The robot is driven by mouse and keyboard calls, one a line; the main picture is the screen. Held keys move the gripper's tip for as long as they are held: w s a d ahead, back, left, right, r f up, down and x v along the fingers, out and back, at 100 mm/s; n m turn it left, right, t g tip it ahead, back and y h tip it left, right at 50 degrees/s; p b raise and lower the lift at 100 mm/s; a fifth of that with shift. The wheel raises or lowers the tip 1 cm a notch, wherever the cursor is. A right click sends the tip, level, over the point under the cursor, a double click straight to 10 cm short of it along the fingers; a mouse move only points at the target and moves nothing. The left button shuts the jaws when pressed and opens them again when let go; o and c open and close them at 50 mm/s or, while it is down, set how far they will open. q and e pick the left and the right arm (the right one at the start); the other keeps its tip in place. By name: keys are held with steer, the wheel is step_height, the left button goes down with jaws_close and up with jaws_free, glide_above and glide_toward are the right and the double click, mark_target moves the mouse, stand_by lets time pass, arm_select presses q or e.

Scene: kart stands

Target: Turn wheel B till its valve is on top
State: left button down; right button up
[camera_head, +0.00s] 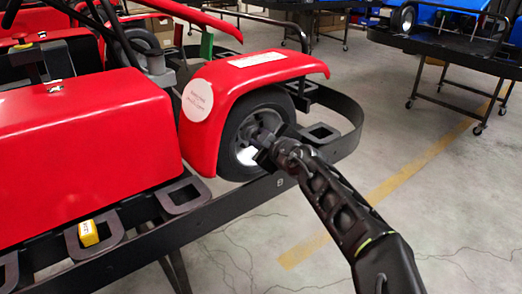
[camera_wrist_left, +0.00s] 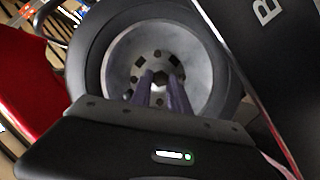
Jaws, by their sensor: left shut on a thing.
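Wheel B (camera_head: 232,128) is a black tyre with a grey rim, under the red fender (camera_head: 250,72) of the kart. In the left wrist view wheel B (camera_wrist_left: 203,62) fills the middle, with dark holes around its hub. A letter B stands on a dark panel (camera_wrist_left: 268,14) beside it. My left gripper (camera_head: 262,150) reaches in from the lower right; its fingers (camera_wrist_left: 160,92) are at the hub, closed on part of the wheel. The exact part gripped is hidden. I cannot make out the valve in either view. My right gripper is not in view.
A black side rail (camera_head: 240,203) runs below the wheel, and a curved black bumper (camera_head: 352,125) lies beyond it. A yellow block (camera_head: 88,233) sits on the kart's left side. Another kart stand (camera_head: 450,50) is at the back right.

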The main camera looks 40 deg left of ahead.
arm_select(q)
steer(key=shift+n+t+b, duration=0.4)
steer(key=shift+n+b, duration=0.3)
steer(key=shift+b, duration=0.05)
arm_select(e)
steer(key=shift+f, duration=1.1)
arm_select(q)
steer(key=c, duration=1.3)
jaws_free()
steer(key=shift+a, duration=0.1)
steer(key=shift+o, duration=0.2)
steer(key=v, duration=0.8)
steer(key=shift+a+p, duration=0.1)
steer(key=shift+p, duration=0.2)
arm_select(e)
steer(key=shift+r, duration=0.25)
